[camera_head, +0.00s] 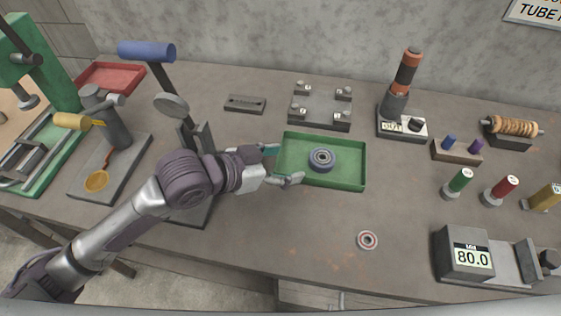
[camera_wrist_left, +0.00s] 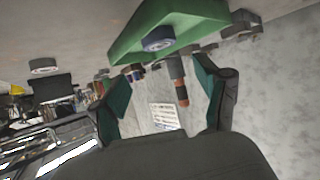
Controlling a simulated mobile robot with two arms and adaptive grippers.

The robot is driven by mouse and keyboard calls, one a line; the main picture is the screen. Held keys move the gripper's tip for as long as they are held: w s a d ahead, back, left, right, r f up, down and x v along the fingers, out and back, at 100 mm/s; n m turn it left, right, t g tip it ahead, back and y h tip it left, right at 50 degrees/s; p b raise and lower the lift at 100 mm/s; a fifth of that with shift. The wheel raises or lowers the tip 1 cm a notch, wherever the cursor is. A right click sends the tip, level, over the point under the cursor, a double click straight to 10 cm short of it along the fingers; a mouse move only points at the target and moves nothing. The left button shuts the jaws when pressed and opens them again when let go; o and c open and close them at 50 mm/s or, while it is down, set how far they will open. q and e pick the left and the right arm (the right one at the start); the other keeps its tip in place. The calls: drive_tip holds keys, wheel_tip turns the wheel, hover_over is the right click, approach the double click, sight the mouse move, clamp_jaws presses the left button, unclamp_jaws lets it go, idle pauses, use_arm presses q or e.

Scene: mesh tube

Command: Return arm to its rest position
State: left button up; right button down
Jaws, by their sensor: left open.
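My left gripper (camera_head: 284,165) is open and empty. Its fingertips are at the left edge of a green tray (camera_head: 345,178), in the head view. The left wrist view shows both green-padded fingers of the gripper (camera_wrist_left: 165,95) spread apart, with nothing between them held. A dark ring-shaped part (camera_head: 321,160) lies in the tray, apart from the fingers; it also shows in the wrist view (camera_wrist_left: 158,44). My left arm reaches in from the lower left over the bench. My right gripper is not in view.
Left of the gripper stands a press with a blue handle (camera_head: 146,51). A small ring (camera_head: 367,240) lies on the bench in front of the tray. A gauge reading 80.0 (camera_head: 466,255) stands at front right. A plate with posts (camera_head: 321,106) sits behind the tray. The front middle bench is mostly clear.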

use_arm(q)
drive_tip(key=shift+s+a+r, duration=0.15)
drive_tip(key=shift+s+a, duration=0.05)
drive_tip(key=shift+a, duration=0.05)
idle(0.3)
